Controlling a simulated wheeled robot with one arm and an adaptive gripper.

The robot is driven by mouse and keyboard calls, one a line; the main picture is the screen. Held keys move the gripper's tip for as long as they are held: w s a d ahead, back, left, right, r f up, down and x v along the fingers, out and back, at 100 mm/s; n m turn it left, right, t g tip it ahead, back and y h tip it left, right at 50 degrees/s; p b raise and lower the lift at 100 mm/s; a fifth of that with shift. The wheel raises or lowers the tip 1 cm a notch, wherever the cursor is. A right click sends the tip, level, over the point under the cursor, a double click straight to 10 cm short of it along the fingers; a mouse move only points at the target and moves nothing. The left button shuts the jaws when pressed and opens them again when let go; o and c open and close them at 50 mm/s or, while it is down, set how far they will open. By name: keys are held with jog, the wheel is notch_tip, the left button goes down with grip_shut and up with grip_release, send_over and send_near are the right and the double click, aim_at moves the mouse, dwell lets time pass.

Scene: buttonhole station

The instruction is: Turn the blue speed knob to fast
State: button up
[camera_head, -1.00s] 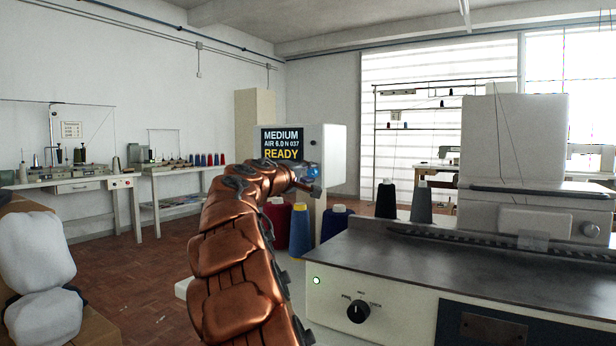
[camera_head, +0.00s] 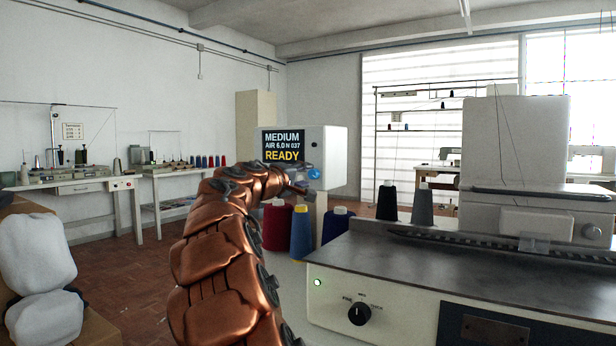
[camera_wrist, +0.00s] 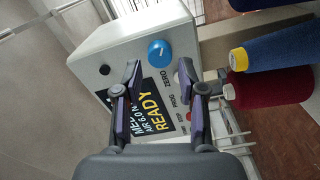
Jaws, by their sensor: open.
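The blue speed knob (camera_wrist: 160,53) is round with a small white mark and sits on the face of the white control box (camera_wrist: 118,40). In the head view the knob (camera_head: 314,174) shows at the lower right of the box's front (camera_head: 335,150). The box's display (camera_head: 283,146) reads MEDIUM, AIR 6.0 N 037, READY. My gripper (camera_wrist: 160,85) is open and empty in the wrist view, its two fingers below the knob in the picture and apart from it. In the head view my gripper (camera_head: 300,189) is small, just left of and below the knob.
Thread cones stand close by: a red one (camera_head: 277,228), a blue one with a yellow top (camera_head: 301,235) and a dark blue one (camera_head: 337,226). The sewing machine bed (camera_head: 420,263) with a black dial (camera_head: 359,314) fills the right. Labels and small buttons (camera_wrist: 188,116) sit beside the display.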

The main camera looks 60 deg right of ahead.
jog(key=a, duration=0.9)
jog(key=shift+s+a, duration=0.15)
jog(key=shift+s, duration=0.15)
jog(key=s+a+f+n+g+y+p, duration=0.1)
jog(key=s+a+y+p, duration=0.5)
jog(key=a+p, duration=0.7)
jog(key=s+a+f+g+y+p, duration=0.1)
jog(key=s+a+y+p, duration=0.5)
jog(key=s+a+p, duration=0.5)
jog(key=s+a+f+n+y+p, duration=0.1)
jog(key=s+a+y+p, duration=0.5)
jog(key=a+p, duration=0.8)
jog(key=s+a+f, duration=0.1)
jog(key=s+a, duration=0.1)
jog(key=a, duration=0.4)
jog(key=shift+s+a+n+g+p, duration=0.3)
jog(key=shift+s+a+g+p, duration=0.1)
